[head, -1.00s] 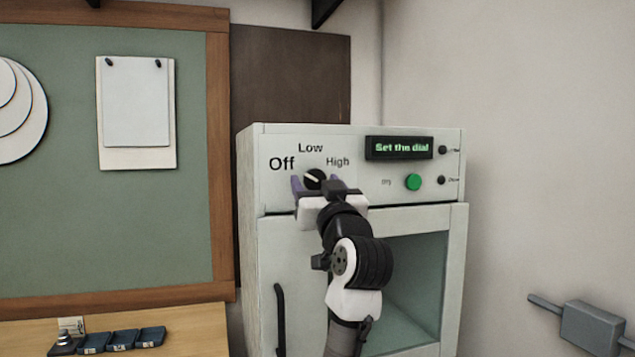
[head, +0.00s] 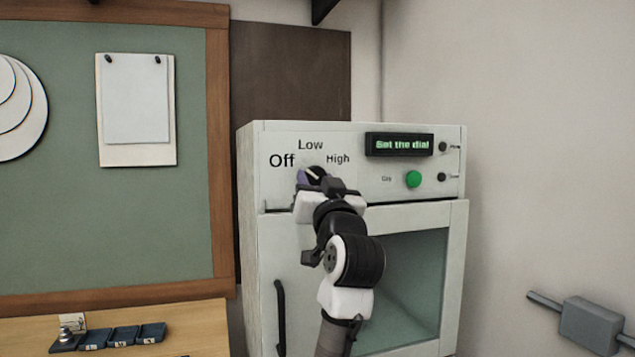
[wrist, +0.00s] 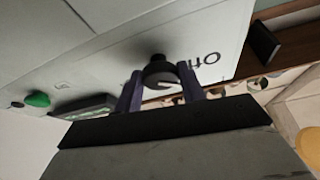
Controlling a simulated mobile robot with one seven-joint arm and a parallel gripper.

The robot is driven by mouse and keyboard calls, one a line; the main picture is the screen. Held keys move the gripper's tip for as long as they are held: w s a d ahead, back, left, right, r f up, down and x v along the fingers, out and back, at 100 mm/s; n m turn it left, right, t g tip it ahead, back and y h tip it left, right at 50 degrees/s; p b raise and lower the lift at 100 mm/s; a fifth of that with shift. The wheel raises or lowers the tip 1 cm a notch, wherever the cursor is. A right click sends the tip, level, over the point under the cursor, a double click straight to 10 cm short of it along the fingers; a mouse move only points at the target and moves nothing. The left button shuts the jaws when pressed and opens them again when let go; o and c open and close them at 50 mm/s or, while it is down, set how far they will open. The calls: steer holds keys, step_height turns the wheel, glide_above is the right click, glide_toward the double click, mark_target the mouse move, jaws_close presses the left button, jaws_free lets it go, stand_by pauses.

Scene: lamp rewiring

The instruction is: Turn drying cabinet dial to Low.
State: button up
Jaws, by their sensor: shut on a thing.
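The white drying cabinet (head: 258,185) stands in the middle of the head view, with the labels Off, Low and High on its top panel. The black dial (head: 316,171) sits below these labels, partly hidden by my gripper. My gripper (head: 309,177) is at the dial, its purple fingers closed on the knob. In the wrist view the dial (wrist: 159,70) is between the two purple fingers of my gripper (wrist: 158,90). A light pointer line shows on the dial, slanting up and left in the head view. I cannot tell exactly which label it meets.
A display (head: 399,144) reads "Set the dial". A green button (head: 413,179) and two small black knobs are right of the dial. The cabinet door has a black handle (head: 280,318). A grey box (head: 592,325) is on the right wall. A green board hangs at left.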

steer(key=m+h, duration=0.1)
steer(key=m, duration=0.2)
steer(key=m+h+p, duration=0.1)
steer(key=m+h, duration=0.1)
steer(key=m, duration=0.1)
steer(key=m+h+p, duration=0.1)
steer(key=m, duration=0.1)
steer(key=shift+s+a+r+m+h, duration=0.1)
steer(key=shift+a+r+m+h, duration=0.1)
steer(key=shift+a+m+h, duration=0.15)
steer(key=shift+m+g+h+p, duration=0.3)
steer(key=shift+m+h+p, duration=0.1)
steer(key=shift+m, duration=0.85)
steer(key=shift+m+g+h+p, duration=0.25)
steer(key=shift+m+g+h, duration=0.1)
steer(key=shift+m, duration=0.85)
steer(key=o, duration=0.9)
steer(key=shift+o, duration=0.2)
steer(key=b+v, duration=0.5)
steer(key=v, duration=0.8)
steer(key=shift+s, duration=0.45)
